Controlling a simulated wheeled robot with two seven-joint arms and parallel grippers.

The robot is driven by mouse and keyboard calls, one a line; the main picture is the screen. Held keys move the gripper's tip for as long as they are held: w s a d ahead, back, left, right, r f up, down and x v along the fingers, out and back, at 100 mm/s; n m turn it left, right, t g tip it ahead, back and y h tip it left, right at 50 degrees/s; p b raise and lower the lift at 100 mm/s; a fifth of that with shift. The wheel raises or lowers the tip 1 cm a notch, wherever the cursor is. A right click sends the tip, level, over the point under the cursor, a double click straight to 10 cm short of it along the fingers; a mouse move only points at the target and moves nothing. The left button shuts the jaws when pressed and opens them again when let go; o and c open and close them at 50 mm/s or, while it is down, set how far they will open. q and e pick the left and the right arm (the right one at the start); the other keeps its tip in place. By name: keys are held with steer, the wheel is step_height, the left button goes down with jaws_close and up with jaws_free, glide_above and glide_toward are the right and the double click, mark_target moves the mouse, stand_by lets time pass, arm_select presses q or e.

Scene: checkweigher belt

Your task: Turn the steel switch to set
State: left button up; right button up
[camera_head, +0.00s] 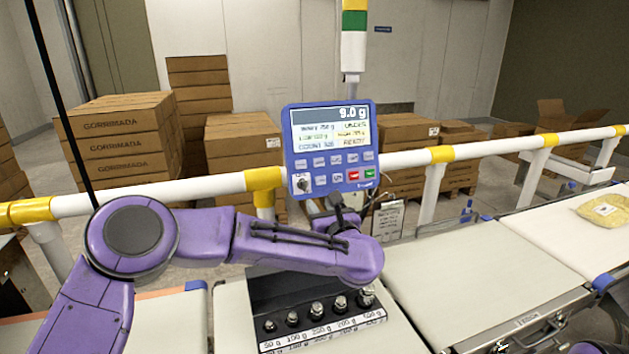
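The steel switch (302,184) is a small knob at the lower left corner of the blue control panel (284,150). The panel's screen reads 9.0 g and shows the word READY. My purple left arm comes in from the left, and its dark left gripper (335,203) is just below the panel, to the right of the switch and apart from it in the picture. The gripper is small and partly hidden by my wrist, so I cannot tell whether its fingers are open or shut. My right gripper is not in view.
A white and yellow guard rail (400,160) runs behind the panel. A black case of steel weights (317,310) lies below my forearm. White belts (480,270) extend right, with a yellowish pack (605,210) on one. Stacked cartons (118,140) stand behind the rail.

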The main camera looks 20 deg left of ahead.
mark_target(306, 187)
arm_select(q)
steer(key=p+x, duration=0.2)
steer(key=x, duration=0.2)
steer(key=p+x, duration=0.2)
steer(key=x, duration=0.3)
steer(key=shift+a+r, duration=0.2)
steer(key=shift+a, duration=0.2)
steer(key=shift+s+r, duration=0.35)
steer(key=shift+s, duration=0.1)
steer(key=c, duration=0.4)
jaws_close()
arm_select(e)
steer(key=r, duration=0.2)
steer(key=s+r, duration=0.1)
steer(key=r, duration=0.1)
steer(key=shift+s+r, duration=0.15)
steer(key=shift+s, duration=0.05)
